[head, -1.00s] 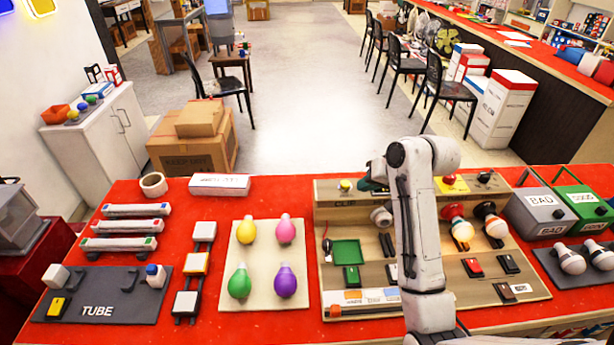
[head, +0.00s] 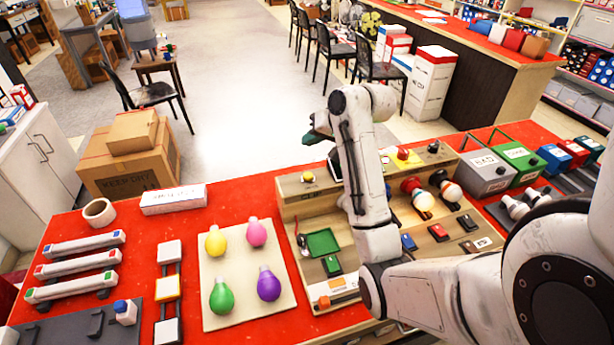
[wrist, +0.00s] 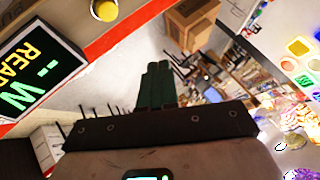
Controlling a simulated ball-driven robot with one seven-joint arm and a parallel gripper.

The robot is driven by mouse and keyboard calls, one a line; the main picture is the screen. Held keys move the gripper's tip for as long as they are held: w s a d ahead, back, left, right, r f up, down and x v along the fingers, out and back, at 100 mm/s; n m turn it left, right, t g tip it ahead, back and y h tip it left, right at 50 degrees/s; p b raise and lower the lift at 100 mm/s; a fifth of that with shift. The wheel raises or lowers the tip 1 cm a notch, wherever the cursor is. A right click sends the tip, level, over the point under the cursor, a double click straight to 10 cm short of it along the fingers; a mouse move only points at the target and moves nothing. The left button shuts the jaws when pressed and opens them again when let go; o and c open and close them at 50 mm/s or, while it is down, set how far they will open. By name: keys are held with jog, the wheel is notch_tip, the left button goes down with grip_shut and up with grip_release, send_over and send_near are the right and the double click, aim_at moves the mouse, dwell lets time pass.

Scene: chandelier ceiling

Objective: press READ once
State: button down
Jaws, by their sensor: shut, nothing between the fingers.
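In the head view a yellow button (head: 307,178) stands on the raised back ledge of the wooden test board (head: 292,210). My gripper (head: 311,137) is above and beyond that ledge, apart from the button. Its green fingers (wrist: 157,80) are shut and empty in the wrist view. My arm hides part of the board. I cannot read a READ label on any button.
Left of the board lies a panel with coloured bulbs (head: 213,300). Right of it stand a grey BAD bin (head: 485,170) and a green bin (head: 520,160). Floor beyond is open.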

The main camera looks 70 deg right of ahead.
jog(key=b, duration=0.7)
send_over(311, 176)
notch_tip(311, 176, down, 6)
jog(key=shift+f, duration=1.2)
jog(key=shift+f, duration=0.15)
dwell(0.6)
jog(key=shift+f, duration=0.25)
jog(key=shift+f, duration=0.5)
dwell(0.7)
jog(key=shift+r, duration=0.1)
jog(key=shift+r+p, duration=0.85)
jog(key=shift+p, duration=0.3)
notch_tip(311, 176, up, 5)
jog(key=p, duration=0.5)
